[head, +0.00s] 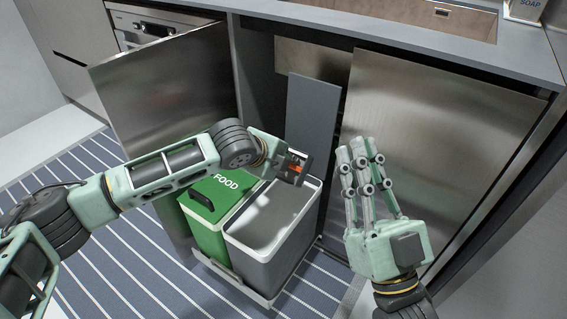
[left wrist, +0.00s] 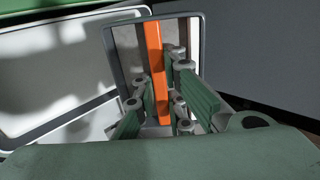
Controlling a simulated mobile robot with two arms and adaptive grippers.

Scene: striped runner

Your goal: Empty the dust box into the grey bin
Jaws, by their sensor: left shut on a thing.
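The dust box (head: 305,165) is small and dark grey with an orange bar, seen over the back right part of the grey bin in the head view. In the left wrist view the orange bar (left wrist: 155,62) runs between the fingers inside a grey rectangular rim. My left gripper (head: 288,167) is shut on the dust box; my arm partly hides it. The box's contents and exact tilt cannot be told. The grey bin (head: 250,262) is open at the top, with a pale inside that looks empty. My right gripper (head: 358,152) is open and empty, fingers upward, right of the bin.
A green lidded FOOD bin (head: 208,232) stands left of the grey bin on the pulled-out rack. Steel cabinet fronts (head: 425,150) flank the opening, and a grey panel (head: 312,115) stands behind. The counter (head: 390,42) is above. A striped runner (head: 120,270) covers the floor.

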